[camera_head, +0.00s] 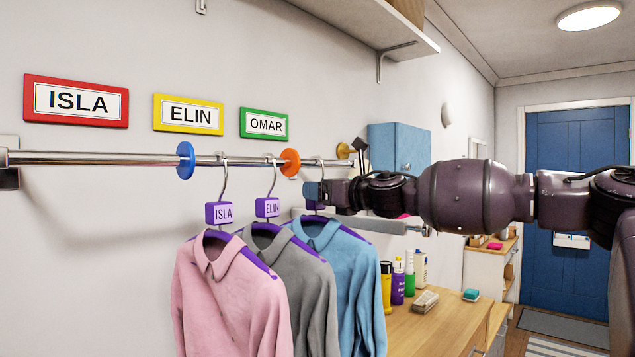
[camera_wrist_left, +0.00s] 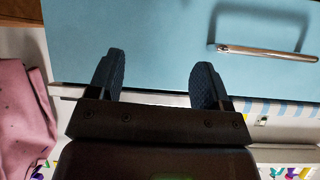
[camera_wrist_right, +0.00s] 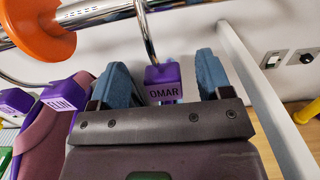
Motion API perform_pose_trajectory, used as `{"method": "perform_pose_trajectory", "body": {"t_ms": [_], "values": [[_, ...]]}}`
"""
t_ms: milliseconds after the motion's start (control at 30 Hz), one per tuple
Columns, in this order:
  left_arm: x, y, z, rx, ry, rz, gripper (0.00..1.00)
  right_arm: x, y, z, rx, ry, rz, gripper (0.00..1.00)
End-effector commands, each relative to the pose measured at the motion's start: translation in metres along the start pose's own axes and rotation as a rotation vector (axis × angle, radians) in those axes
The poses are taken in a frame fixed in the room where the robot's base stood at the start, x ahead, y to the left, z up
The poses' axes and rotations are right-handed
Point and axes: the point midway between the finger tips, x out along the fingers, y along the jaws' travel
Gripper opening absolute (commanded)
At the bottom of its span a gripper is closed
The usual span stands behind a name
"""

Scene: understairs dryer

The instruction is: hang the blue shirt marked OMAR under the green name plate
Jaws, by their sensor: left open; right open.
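The blue shirt (camera_head: 345,270) hangs rightmost of three shirts on the rail (camera_head: 95,158), its hanger hook right of the orange disc (camera_head: 290,163). The green OMAR name plate (camera_head: 264,124) is on the wall above the rail. My right gripper (camera_head: 317,190) is at that hanger's purple tag, partly hiding it. In the right wrist view, the purple OMAR tag (camera_wrist_right: 163,82) lies between the open fingers, with gaps on both sides. My left gripper (camera_wrist_left: 156,78) is open and empty before a light blue surface with a handle (camera_wrist_left: 266,52); it is outside the head view.
The pink ISLA shirt (camera_head: 230,295) and grey ELIN shirt (camera_head: 287,275) hang between the blue disc (camera_head: 185,160) and orange disc. Red (camera_head: 76,100) and yellow (camera_head: 188,115) plates are farther left. Bottles (camera_head: 398,282) stand on a wooden counter (camera_head: 430,325). The rail left of the blue disc is bare.

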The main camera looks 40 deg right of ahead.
Motion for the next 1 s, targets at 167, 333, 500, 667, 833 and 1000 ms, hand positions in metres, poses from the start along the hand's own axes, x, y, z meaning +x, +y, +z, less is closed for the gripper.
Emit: {"method": "perform_pose_trajectory", "body": {"t_ms": [167,333,500,667,833,1000], "values": [[-0.014,-0.004,-0.004,-0.004,-0.014,-0.008,0.72,-0.023,0.001,0.008,0.003,-0.008,0.002,0.72],[-0.024,-0.007,-0.017,-0.005,-0.004,-0.012,0.72,-0.038,0.0,0.008,0.002,-0.007,0.001,0.72],[-0.032,-0.009,-0.032,-0.006,0.009,-0.014,0.72,-0.051,0.0,0.005,0.002,-0.003,0.002,0.72],[-0.038,-0.01,-0.047,-0.006,0.018,-0.015,0.72,-0.061,0.0,0.005,0.002,-0.003,0.001,0.72],[-0.042,-0.011,-0.058,-0.006,0.026,-0.015,0.72,-0.067,0.001,0.003,0.001,-0.002,0.002,0.72],[-0.043,-0.011,-0.064,-0.006,0.032,-0.014,0.72,-0.07,0.001,0.0,0.0,0.0,0.001,0.72]]}}
